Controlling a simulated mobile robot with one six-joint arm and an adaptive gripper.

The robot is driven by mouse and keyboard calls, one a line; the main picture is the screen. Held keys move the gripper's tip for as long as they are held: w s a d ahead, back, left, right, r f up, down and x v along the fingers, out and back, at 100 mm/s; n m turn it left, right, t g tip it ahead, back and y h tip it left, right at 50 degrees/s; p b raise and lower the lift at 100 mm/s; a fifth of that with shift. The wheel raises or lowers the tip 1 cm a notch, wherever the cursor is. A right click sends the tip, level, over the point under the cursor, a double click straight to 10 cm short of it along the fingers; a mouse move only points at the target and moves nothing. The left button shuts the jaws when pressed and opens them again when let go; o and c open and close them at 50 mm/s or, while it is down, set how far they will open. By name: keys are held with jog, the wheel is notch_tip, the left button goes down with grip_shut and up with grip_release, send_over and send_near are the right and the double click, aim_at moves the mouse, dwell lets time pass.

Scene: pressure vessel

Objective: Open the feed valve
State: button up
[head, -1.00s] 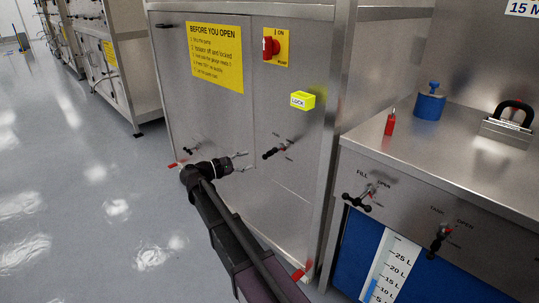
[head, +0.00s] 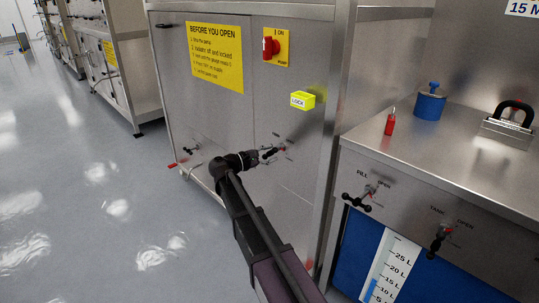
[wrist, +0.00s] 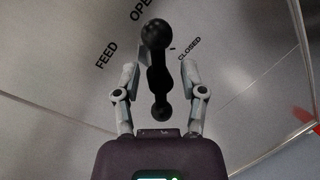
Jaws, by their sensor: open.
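The feed valve handle (wrist: 157,70) is a black bar with a round knob at each end, on a steel panel. In the wrist view it stands nearly upright between the fingers of my gripper (wrist: 160,75). The fingers are open, one on each side, with a visible gap to the bar. The labels FEED, OPEN and CLOSED show around it; OPEN is cut off by the top edge. In the head view my gripper (head: 268,154) is at the right-hand valve low on the cabinet and partly hides its handle.
Another black valve handle (head: 190,150) is left on the same cabinet (head: 215,115). Above are a red switch (head: 270,46) and a yellow LOCK box (head: 303,100). The steel bench (head: 440,145) at right carries FILL (head: 360,201) and TANK (head: 438,236) valves. Floor at left is clear.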

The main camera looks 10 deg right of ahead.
grip_shut()
jog(key=shift+s+f+n, duration=0.1)
jog(key=shift+s+n, duration=0.05)
jog(key=shift+n, duration=0.15)
jog(key=shift+b, duration=0.35)
jog(key=n+h+b, duration=0.1)
jog(key=n, duration=0.3)
jog(key=shift+s+f+t+b, duration=0.1)
jog(key=shift+t+b, duration=0.2)
jog(key=n+t+b, duration=0.1)
jog(key=n, duration=0.3)
jog(key=shift+d+n+h, duration=0.1)
jog(key=shift+n+h, duration=0.3)
